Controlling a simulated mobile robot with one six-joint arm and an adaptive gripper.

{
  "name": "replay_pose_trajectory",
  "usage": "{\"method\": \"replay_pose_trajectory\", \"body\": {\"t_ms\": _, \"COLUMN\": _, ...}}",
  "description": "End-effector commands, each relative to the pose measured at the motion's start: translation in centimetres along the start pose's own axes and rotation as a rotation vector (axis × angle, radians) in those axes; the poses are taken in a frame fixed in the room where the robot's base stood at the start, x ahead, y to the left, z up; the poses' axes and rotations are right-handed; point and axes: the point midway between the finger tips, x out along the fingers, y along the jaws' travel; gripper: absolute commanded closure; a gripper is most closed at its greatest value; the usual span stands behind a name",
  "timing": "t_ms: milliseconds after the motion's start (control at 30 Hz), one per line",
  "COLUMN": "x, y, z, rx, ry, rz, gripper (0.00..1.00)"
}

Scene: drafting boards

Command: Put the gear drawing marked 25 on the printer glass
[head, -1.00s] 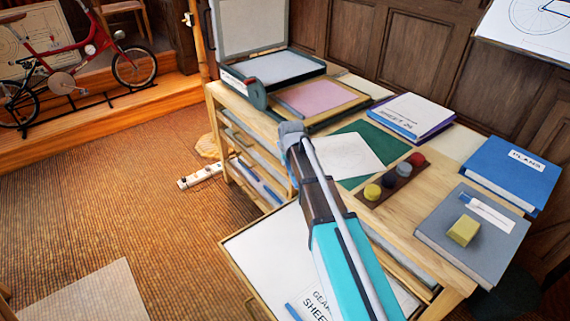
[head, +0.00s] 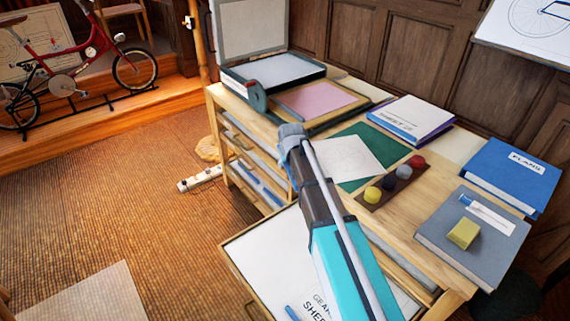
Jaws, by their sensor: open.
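A large white sheet (head: 268,262) lies in the pulled-out lower drawer of the wooden table. Its label reads "GEAR" and "SHEE…"; my arm hides the number. A white sheet on a purple and blue folder (head: 408,112) reads "SHEET 2" with an unclear last digit. The printer (head: 262,92) stands at the table's back left with its lid raised and its pale glass (head: 275,70) bare. My arm reaches over the drawer to the table's front edge. My gripper's jaws do not show; the arm's far end blocks them.
A plain white sheet (head: 340,158) lies partly on a green mat (head: 373,137). A paint-pot rack (head: 381,192), a blue "PLANS" book (head: 512,172) and a grey book (head: 450,240) bearing a yellow block (head: 464,233) crowd the right.

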Motion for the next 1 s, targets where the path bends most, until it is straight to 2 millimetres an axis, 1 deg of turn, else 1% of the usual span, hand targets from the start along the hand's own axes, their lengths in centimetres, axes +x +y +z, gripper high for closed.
{"method": "replay_pose_trajectory", "body": {"t_ms": 267, "x": -1.4, "y": 0.0, "z": -0.1, "rx": 0.0, "ry": 0.0, "rz": 0.0, "gripper": 0.45}}
{"method": "replay_pose_trajectory", "body": {"t_ms": 1000, "x": -8.1, "y": 0.0, "z": -0.1, "rx": 0.0, "ry": 0.0, "rz": 0.0, "gripper": 0.45}}
